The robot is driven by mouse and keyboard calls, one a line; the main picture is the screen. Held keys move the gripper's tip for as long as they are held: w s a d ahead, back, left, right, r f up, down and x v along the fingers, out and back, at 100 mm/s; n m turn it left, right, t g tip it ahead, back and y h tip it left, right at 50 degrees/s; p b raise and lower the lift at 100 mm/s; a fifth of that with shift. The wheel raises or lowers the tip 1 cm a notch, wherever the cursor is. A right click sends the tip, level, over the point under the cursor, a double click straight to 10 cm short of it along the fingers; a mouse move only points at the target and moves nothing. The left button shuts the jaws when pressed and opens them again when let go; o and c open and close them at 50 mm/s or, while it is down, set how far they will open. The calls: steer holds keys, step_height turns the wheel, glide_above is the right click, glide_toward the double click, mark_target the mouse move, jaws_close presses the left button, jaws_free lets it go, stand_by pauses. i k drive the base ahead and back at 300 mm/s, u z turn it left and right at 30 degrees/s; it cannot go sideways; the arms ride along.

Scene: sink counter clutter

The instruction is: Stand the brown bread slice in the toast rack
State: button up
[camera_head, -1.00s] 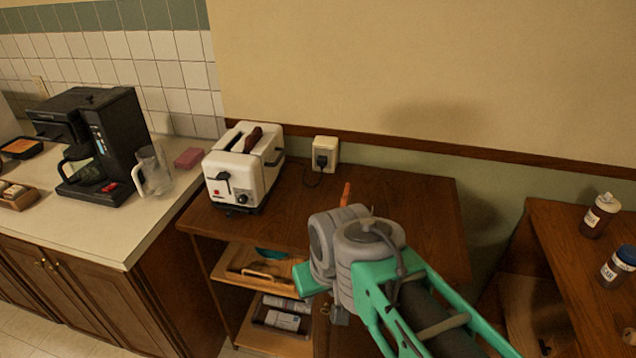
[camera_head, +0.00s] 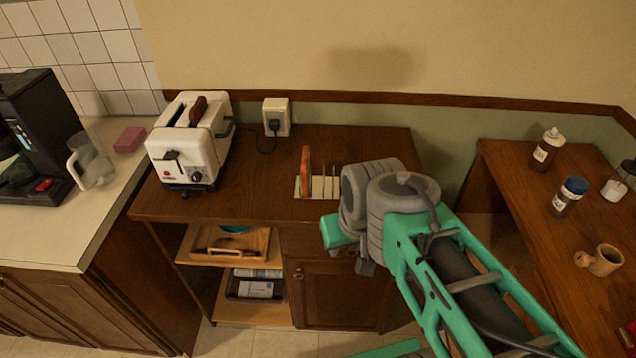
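A dark brown bread slice (camera_head: 198,110) sticks up from one slot of the white toaster (camera_head: 188,145). The toaster's other slot looks empty. The pale toast rack (camera_head: 325,187) stands on the wooden counter to the right of the toaster, with thin upright dividers. An orange-brown slice (camera_head: 306,168) stands upright at the rack's left end. My arm's grey joint and green links are in front of the counter and cover the area just right of the rack. My gripper cannot be made out, so its opening does not show.
A wall socket (camera_head: 277,117) with the toaster's plug is behind the counter. A glass mug (camera_head: 90,160), pink sponge (camera_head: 131,139) and black coffee maker (camera_head: 35,135) are at left. Bottles (camera_head: 547,149) and a wooden mug (camera_head: 604,260) stand on the right table. The counter between toaster and rack is clear.

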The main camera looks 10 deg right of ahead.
mark_target(317, 180)
steer(key=u, duration=0.05)
steer(key=k, duration=0.3)
steer(key=u, duration=1.45)
steer(key=i, duration=1.25)
steer(key=u, duration=0.7)
